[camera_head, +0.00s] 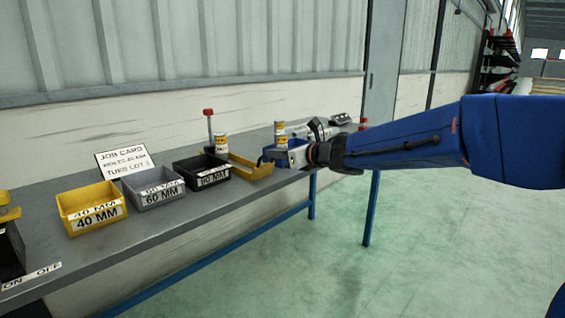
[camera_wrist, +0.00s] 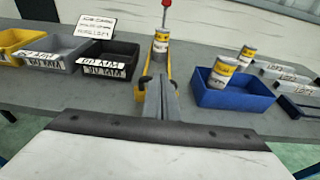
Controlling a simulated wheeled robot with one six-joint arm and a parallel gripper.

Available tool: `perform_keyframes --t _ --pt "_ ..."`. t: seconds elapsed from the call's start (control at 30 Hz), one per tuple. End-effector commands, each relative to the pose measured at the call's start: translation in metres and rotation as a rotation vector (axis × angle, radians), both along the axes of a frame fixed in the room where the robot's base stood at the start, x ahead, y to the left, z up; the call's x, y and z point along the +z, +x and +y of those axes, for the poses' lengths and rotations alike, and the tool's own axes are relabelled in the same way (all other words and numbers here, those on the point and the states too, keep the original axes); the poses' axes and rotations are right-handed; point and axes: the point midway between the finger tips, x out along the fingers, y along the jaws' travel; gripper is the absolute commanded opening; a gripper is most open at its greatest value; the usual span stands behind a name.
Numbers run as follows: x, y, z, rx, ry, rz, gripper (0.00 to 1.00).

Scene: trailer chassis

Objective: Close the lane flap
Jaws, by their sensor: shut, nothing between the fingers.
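No part is clearly marked as the lane flap. A yellow open tray or lane (camera_head: 250,167) sits on the grey bench, right of the black bin. A slim post with a red top (camera_head: 209,112) stands behind it and also shows in the wrist view (camera_wrist: 166,8); I cannot tell whether it belongs to the flap. My gripper (camera_head: 264,159) is shut and empty at the right side of the yellow tray. In the wrist view my gripper (camera_wrist: 159,80) covers most of the tray, and I cannot tell whether it touches it.
Yellow (camera_head: 92,208), grey (camera_head: 153,186) and black (camera_head: 201,171) bins line the bench to the left, before a job card (camera_head: 124,160). A can (camera_wrist: 160,41) stands by the post. A blue bin (camera_wrist: 234,94) with cans is to the right. Open floor lies in front.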

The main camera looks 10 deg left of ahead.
Motion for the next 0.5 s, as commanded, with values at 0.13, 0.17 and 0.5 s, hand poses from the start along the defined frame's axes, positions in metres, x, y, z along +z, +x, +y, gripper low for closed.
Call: perform_keyframes --t 0.13,0.17,0.5 --pt "0.007 0.008 0.011 0.002 0.0 -0.001 0.0" --pt "0.008 0.009 0.013 0.002 0.0 0.0 0.0" --pt "0.015 0.021 0.027 0.001 0.0 -0.001 0.0"
